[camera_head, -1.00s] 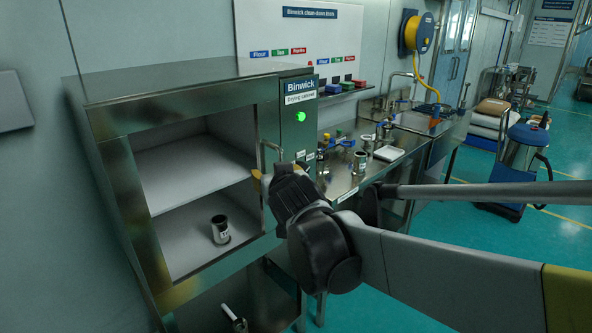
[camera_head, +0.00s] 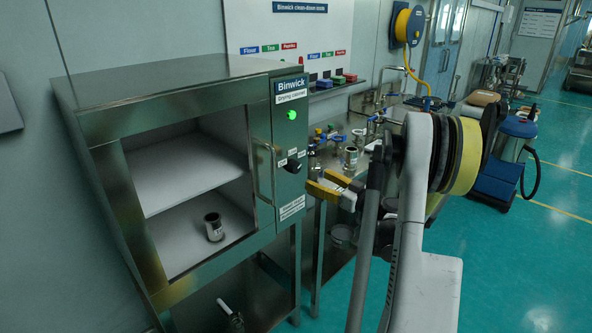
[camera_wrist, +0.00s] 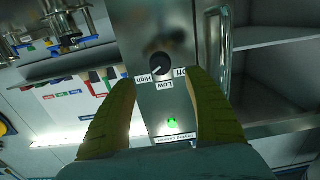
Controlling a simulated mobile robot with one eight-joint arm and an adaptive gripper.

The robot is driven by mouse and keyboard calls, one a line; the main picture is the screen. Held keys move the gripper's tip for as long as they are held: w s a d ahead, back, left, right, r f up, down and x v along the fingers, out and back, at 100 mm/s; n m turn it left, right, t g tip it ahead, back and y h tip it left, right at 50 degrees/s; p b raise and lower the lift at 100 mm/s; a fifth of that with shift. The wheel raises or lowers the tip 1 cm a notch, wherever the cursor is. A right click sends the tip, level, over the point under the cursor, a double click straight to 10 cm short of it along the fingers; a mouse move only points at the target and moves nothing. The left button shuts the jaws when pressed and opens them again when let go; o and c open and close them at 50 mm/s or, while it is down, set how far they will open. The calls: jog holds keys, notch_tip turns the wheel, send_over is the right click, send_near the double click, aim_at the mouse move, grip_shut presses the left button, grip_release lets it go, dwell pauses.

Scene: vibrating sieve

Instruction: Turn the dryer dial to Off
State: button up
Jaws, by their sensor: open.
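The dryer dial (camera_head: 292,163) is a round black knob on the right front panel of the drying cabinet (camera_head: 170,70). In the wrist view the dial (camera_wrist: 160,63) appears with the labels High, Low and Off around it. A small light mark on the knob seems to lie on the High side, but it is too small to be sure. My gripper (camera_head: 325,190) has yellow fingers and is just to the right of and below the dial in the head view. In the wrist view my gripper (camera_wrist: 163,80) is open, with the dial between and beyond its fingertips, apparently untouched.
A vertical door handle (camera_head: 265,170) stands out left of the dial. A green light (camera_head: 292,115) glows above it. A metal cup (camera_head: 214,227) stands on the cabinet's lower shelf. A bench with jars (camera_head: 351,157) lies behind my gripper.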

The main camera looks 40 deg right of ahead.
aim_at(297, 169)
jog(key=w, duration=0.3)
jog(key=w+b, duration=0.1)
jog(key=w, duration=0.2)
jog(key=w+a+b, duration=0.1)
jog(key=w, duration=0.2)
jog(key=shift+w+r, duration=0.1)
jog(key=shift+w, duration=0.3)
jog(key=shift+d, duration=0.1)
jog(key=c, duration=1.2)
